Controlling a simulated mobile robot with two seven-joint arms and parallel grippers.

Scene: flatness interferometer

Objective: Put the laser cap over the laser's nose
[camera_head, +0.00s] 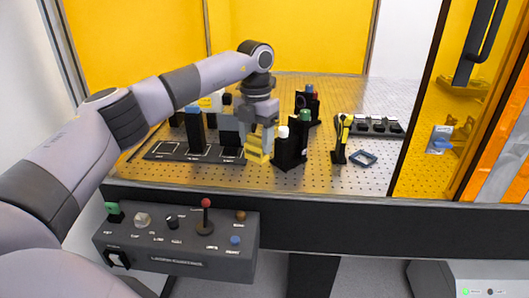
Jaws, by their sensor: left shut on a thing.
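My left gripper (259,138) points down over the perforated bench, left of the middle. It is shut on a small yellow piece (257,155), low over or on the bench; I cannot tell whether it touches. The piece is partly covered by the fingers, and I cannot tell for sure that it is the laser cap. I cannot clearly make out the laser or its nose; a white housing with a yellow label (210,101) stands behind the arm, partly hidden. My right gripper is not in view.
A black mount with a white knob (282,132) stands close right of the gripper. Black posts (195,135) stand left on a dark labelled tray (165,152). Further right are a yellow-black tool (341,140) and a blue frame (363,158). A control box (175,245) is in front.

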